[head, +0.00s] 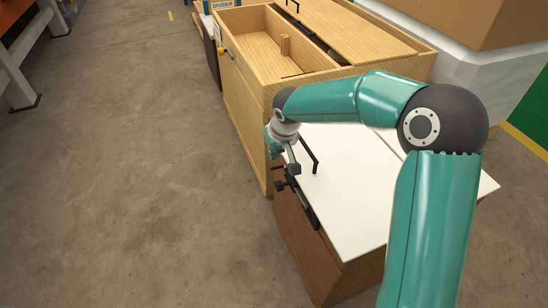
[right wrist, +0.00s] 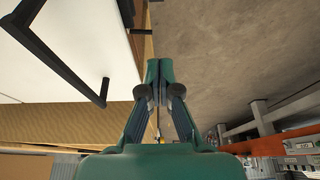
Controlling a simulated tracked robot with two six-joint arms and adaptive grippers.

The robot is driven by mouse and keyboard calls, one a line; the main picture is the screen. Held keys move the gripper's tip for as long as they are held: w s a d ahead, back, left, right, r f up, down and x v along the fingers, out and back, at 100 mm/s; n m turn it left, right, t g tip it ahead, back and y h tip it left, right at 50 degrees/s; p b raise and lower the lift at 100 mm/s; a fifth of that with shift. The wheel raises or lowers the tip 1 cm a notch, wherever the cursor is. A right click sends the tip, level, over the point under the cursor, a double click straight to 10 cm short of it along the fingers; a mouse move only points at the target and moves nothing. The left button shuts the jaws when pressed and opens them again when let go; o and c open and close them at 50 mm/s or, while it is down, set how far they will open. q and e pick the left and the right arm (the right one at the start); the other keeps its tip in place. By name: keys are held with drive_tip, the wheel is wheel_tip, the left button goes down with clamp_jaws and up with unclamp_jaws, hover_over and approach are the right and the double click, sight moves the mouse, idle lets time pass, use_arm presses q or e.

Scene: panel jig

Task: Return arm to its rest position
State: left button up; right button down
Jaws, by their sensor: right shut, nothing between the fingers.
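My right arm comes in from the lower right in the head view, bends at a dark elbow and reaches left over a white panel (head: 345,215). My right gripper (head: 274,147) hangs beside the panel's far left corner, close to the wooden bench. In the right wrist view the fingers of this gripper (right wrist: 160,70) are together and empty, over bare floor. A black bar handle (head: 311,150) stands on the panel near the gripper; it also shows in the right wrist view (right wrist: 70,65). I cannot tell whether they touch. My left gripper is not in view.
A black clamp-like fitting (head: 300,200) sits along the panel's left edge. A wooden bench (head: 262,85) with an open compartment stands behind. A cardboard-coloured box (head: 470,20) is at the upper right. The concrete floor (head: 130,170) on the left is clear.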

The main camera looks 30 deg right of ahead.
drive_tip(key=shift+v, duration=0.85)
drive_tip(key=shift+f, duration=0.1)
drive_tip(key=s+a+f+g+y, duration=0.1)
drive_tip(key=s+a+f, duration=0.25)
drive_tip(key=f, duration=0.25)
drive_tip(key=s+a+f+y, duration=0.2)
drive_tip(key=s+a+f, duration=0.1)
drive_tip(key=a+f, duration=0.3)
drive_tip(key=s+a+f+g+y, duration=0.1)
drive_tip(key=s+a+f, duration=0.2)
drive_tip(key=f, duration=0.4)
drive_tip(key=s+a+f+g, duration=0.1)
drive_tip(key=s+a+f, duration=0.2)
drive_tip(key=s+f, duration=0.35)
drive_tip(key=s+a+f+g, duration=0.1)
drive_tip(key=s+a+f, duration=0.15)
drive_tip(key=s, duration=0.65)
wheel_tip(320, 180, up, 25)
drive_tip(key=p, duration=2.4)
drive_tip(key=shift+w+y+p, duration=0.3)
drive_tip(key=shift+w+p, duration=0.1)
drive_tip(key=shift+d+f, duration=0.15)
